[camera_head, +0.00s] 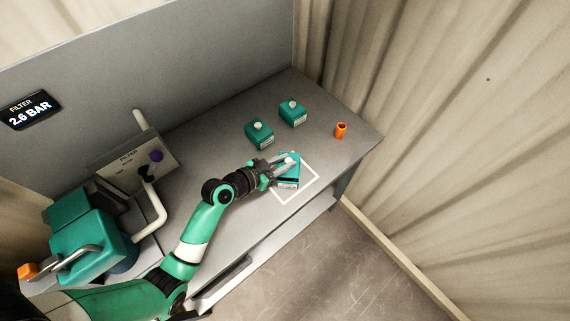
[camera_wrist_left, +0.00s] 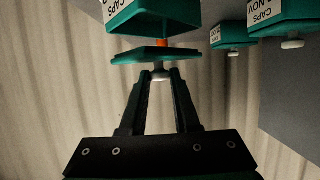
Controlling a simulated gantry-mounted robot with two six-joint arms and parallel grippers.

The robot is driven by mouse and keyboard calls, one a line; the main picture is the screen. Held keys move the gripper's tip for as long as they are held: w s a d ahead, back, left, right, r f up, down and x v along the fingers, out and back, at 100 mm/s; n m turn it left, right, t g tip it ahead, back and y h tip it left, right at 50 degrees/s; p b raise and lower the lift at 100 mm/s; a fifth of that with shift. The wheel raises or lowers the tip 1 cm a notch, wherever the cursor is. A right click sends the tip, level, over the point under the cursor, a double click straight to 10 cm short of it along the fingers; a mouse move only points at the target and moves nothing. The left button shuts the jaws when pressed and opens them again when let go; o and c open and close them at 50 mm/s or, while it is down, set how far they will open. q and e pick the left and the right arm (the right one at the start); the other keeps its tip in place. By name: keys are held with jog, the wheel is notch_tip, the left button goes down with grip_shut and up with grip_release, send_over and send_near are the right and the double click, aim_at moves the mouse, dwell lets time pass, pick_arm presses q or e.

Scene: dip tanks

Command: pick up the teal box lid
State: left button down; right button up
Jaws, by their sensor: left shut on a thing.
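My left gripper (camera_head: 284,162) is shut on the pale round knob (camera_wrist_left: 159,75) of the teal box lid (camera_wrist_left: 155,56). The fingertips meet at the knob in the left wrist view, which shows the scene upside down. The lid is apart from its teal box (camera_wrist_left: 155,14), with a gap between them, and is held above it. In the head view this box (camera_head: 288,183) sits inside a white square outline on the bench, partly hidden by the gripper and lid. My right gripper is not in view.
Two other lidded teal boxes (camera_head: 259,134) (camera_head: 292,113) stand farther back on the grey bench (camera_head: 215,135). An orange cylinder (camera_head: 341,131) stands near the right edge. A filter unit (camera_head: 135,165) with pipes and teal machinery (camera_head: 88,243) takes up the left end.

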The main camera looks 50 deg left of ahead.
pick_arm(q)
jog(key=s+d+r+p, duration=0.4)
jog(key=s+d+r, duration=0.5)
jog(key=d+r, duration=0.1)
jog(key=shift+d, duration=0.3)
